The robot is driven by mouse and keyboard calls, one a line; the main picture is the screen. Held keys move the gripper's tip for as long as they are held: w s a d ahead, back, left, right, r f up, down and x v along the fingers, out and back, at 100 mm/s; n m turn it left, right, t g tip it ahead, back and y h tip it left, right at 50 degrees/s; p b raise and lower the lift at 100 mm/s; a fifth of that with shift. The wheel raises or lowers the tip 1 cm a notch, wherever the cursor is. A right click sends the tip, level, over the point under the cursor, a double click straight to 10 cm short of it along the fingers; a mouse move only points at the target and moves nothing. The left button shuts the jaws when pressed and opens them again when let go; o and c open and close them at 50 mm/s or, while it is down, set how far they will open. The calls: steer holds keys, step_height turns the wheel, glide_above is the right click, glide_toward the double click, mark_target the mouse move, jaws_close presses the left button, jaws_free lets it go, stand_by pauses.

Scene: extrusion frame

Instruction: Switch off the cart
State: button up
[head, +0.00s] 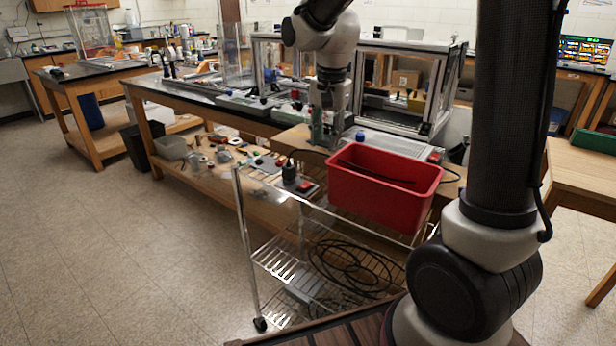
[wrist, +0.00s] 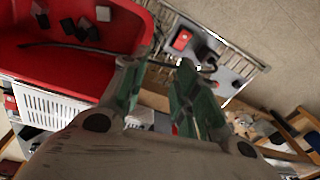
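The wire-shelf cart (head: 285,262) stands in front of the workbench. On its top left is a grey power strip (wrist: 228,78) with a red switch (head: 306,187) and a black plug (head: 289,171) in it. The red switch also shows in the wrist view (wrist: 182,40); whether it is on or off cannot be told. My gripper (head: 325,143) is above the back of the cart, behind the red bin and apart from the strip. In the wrist view its green-padded fingers (wrist: 160,66) are spread with nothing between them.
A red bin (head: 385,192) fills the cart's top right, with a black cable and small blocks inside. Coiled black cable (head: 350,268) lies on the lower shelf. Glass-sided enclosures (head: 400,85) stand on the bench behind. The floor (head: 120,230) to the left is clear.

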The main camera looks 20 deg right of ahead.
steer(key=m+g, duration=0.1)
steer(key=m, duration=0.1)
glide_toward(308, 183)
steer(key=shift+a+f, duration=0.1)
steer(key=shift+f, duration=0.05)
step_height(308, 183, down, 7)
steer(key=shift+f, duration=0.25)
